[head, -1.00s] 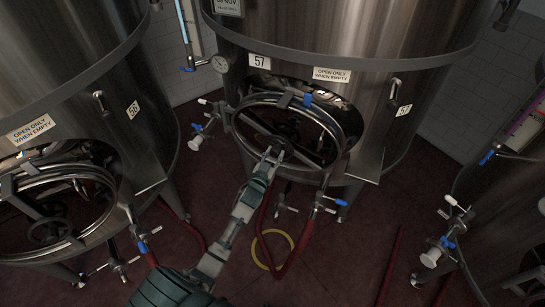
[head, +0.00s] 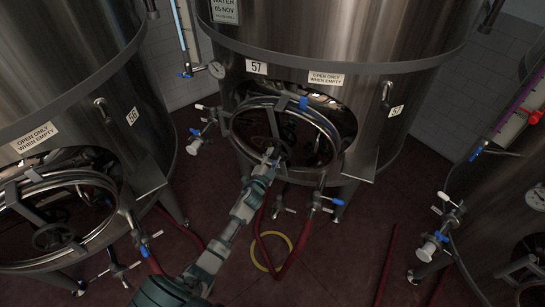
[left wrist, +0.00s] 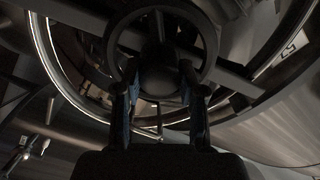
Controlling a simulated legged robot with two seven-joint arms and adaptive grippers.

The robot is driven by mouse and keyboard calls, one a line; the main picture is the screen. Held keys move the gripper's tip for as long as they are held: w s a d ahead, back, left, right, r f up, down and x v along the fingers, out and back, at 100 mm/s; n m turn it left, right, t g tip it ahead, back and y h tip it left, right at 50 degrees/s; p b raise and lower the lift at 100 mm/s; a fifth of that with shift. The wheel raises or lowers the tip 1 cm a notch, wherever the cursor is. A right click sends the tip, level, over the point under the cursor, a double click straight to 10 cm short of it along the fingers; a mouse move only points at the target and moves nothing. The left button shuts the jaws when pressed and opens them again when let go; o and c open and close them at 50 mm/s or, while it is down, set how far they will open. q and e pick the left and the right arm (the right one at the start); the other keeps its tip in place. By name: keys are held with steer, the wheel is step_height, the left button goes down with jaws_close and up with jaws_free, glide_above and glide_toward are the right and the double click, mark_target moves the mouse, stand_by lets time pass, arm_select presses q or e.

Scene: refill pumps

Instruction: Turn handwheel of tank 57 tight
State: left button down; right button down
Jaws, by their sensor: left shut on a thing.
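Tank 57 (head: 330,40) stands at the centre of the head view, marked by a white label (head: 256,67). Its round manway door (head: 334,130) has a metal ring rim and a crossbar. The dark handwheel (head: 270,146) sits at the middle of the door, partly hidden by my gripper. In the left wrist view the handwheel (left wrist: 160,14) is a dark ring at top centre. My left gripper (head: 270,156) reaches up to it from below. In the left wrist view its two fingers (left wrist: 160,85) are shut on the handwheel's lower part. My right gripper is not in view.
Tank 56 (head: 60,60) stands at the left with its own door and handwheel (head: 52,236). Another tank (head: 500,215) is at the right. Valves with blue handles (head: 334,200), red hoses (head: 290,262) and a yellow ring (head: 262,250) lie below tank 57.

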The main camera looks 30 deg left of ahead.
arm_select(q)
steer(key=shift+a+f+m, duration=0.1)
steer(key=shift+f+m, duration=0.2)
steer(key=shift+m, duration=0.8)
steer(key=c, duration=1)
jaws_free()
steer(key=o, duration=0.3)
steer(key=shift+w+a, duration=0.1)
steer(key=shift+w, duration=0.05)
steer(key=s, duration=0.4)
steer(key=s+d, duration=0.1)
steer(key=s, duration=0.7)
steer(key=shift+d, duration=0.25)
steer(key=shift+w, duration=0.1)
